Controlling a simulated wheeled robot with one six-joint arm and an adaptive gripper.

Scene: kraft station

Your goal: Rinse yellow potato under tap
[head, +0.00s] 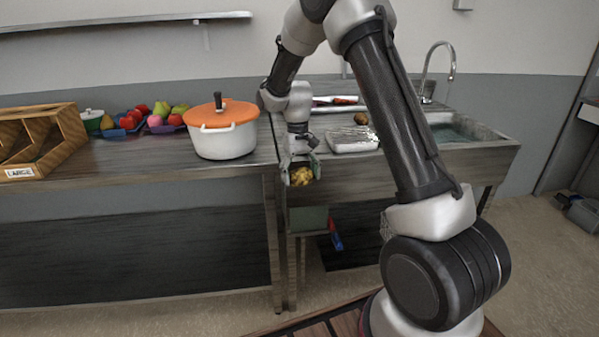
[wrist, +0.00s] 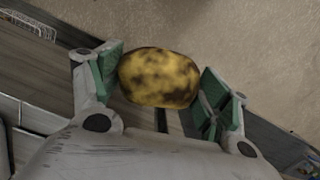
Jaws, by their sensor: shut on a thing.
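The yellow potato (head: 301,176), with dark brown patches, is held in my gripper (head: 300,172) in front of the counter's edge, left of the sink. In the wrist view the potato (wrist: 159,77) sits between the two green-padded fingers of my gripper (wrist: 160,82). The tap (head: 440,62) is a curved metal spout at the back right, above the sink basin (head: 462,131). My arm covers part of the counter left of the basin.
A white pot with an orange lid (head: 222,128) stands on the left counter. A foil-covered tray (head: 352,140) and a brown round item (head: 361,118) lie left of the sink. Fruit (head: 140,112) and a wooden bin labelled LARGE (head: 45,140) are farther left.

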